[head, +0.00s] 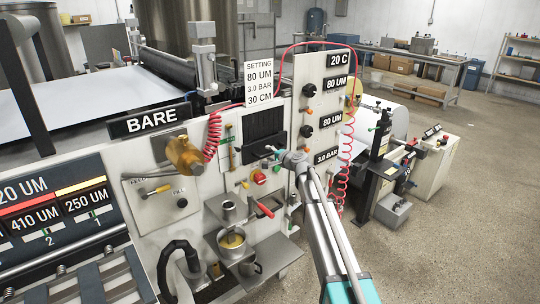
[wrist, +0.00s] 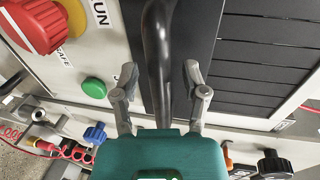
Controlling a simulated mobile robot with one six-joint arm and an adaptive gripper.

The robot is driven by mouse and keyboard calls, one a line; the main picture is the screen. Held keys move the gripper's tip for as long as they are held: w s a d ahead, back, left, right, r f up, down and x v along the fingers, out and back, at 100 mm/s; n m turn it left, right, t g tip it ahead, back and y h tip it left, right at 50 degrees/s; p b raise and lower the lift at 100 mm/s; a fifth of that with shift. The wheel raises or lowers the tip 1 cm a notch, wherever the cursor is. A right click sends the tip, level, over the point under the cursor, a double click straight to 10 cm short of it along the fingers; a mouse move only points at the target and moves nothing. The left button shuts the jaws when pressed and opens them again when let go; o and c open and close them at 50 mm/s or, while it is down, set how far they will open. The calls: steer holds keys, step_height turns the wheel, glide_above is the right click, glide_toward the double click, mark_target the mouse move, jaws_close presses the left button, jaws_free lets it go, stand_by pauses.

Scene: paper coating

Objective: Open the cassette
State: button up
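The cassette appears to be the black slatted unit (head: 263,122) in the middle of the machine panel; its slatted face (wrist: 262,62) fills the upper right of the wrist view. A black bar handle (wrist: 158,40) runs down from the top of the wrist view. My gripper (wrist: 161,72) is open, with one grey finger on each side of this handle and a visible gap to each. In the head view my gripper (head: 284,156) is at the cassette's lower right, and its fingers are too small to read there.
A red knob (wrist: 35,24) and a green button (wrist: 94,87) sit left of the handle. A blue knob (wrist: 95,134) and a black knob (wrist: 273,164) are below. A red-handled lever (head: 265,211) and a cup (head: 232,240) are below the cassette. Open floor (head: 470,230) lies at right.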

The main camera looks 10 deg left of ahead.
jaws_close()
steer(key=shift+s, duration=0.1)
